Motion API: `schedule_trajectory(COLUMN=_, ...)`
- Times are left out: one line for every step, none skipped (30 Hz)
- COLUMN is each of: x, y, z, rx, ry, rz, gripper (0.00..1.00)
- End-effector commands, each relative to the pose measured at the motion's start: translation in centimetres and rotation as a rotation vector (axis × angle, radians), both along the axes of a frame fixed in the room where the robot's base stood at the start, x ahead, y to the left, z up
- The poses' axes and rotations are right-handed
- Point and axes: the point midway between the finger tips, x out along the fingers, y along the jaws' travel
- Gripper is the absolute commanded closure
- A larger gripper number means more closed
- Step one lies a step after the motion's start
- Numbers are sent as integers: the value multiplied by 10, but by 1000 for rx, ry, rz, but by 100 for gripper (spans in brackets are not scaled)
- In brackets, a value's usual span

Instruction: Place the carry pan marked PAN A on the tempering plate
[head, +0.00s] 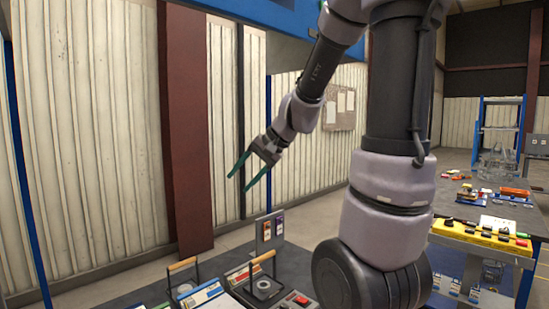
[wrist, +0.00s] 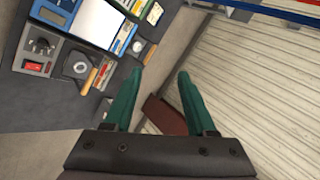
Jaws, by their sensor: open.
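Two carry pans with wooden handles are low in the head view, on a dark bench. The right pan (head: 263,287) sits on a dark square base. The left pan (head: 183,287) is partly cut off by the frame edge. I cannot read which is marked PAN A, nor tell which surface is the tempering plate. My gripper (head: 237,183) is open and empty, in the air well above the bench; its green fingers (wrist: 160,75) are apart.
A small upright sign board (head: 269,230) stands behind the right pan. A device with a red button (head: 298,300) is beside it. A workbench (head: 480,233) with a yellow control panel is at right. A corrugated wall and a brown column (head: 187,130) are behind my gripper.

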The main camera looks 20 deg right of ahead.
Motion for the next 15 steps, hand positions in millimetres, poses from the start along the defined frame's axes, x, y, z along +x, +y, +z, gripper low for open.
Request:
schedule_trajectory(x=-17, y=3, z=15, rx=-33, ry=-25, rz=28, gripper=44)
schedule_trajectory(x=-27, y=3, z=21, rx=-55, ry=-33, rz=41, gripper=44)
schedule_trajectory(x=-40, y=3, z=29, rx=-86, ry=-45, rz=58, gripper=44)
schedule_trajectory(x=-50, y=3, z=34, rx=-113, ry=-54, rz=68, gripper=44)
schedule_trajectory(x=-60, y=3, z=39, rx=-138, ry=-64, rz=77, gripper=44)
schedule_trajectory(x=-72, y=1, z=45, rx=-176, ry=-77, rz=85, gripper=44)
schedule_trajectory(x=-81, y=-1, z=49, rx=-204, ry=-88, rz=90, gripper=44)
schedule_trajectory(x=-90, y=-3, z=53, rx=-233, ry=-99, rz=93, gripper=44)
schedule_trajectory(x=-101, y=-6, z=58, rx=-268, ry=-113, rz=94, gripper=44)
schedule_trajectory(x=-108, y=-8, z=60, rx=-296, ry=-122, rz=94, gripper=44)
schedule_trajectory(x=-115, y=-11, z=63, rx=-321, ry=-132, rz=92, gripper=44)
schedule_trajectory(x=-123, y=-14, z=66, rx=-352, ry=-144, rz=88, gripper=44)
schedule_trajectory(x=-128, y=-16, z=68, rx=-373, ry=-153, rz=83, gripper=44)
schedule_trajectory(x=-132, y=-19, z=69, rx=-392, ry=-160, rz=80, gripper=44)
schedule_trajectory(x=-137, y=-21, z=71, rx=-414, ry=-168, rz=75, gripper=44)
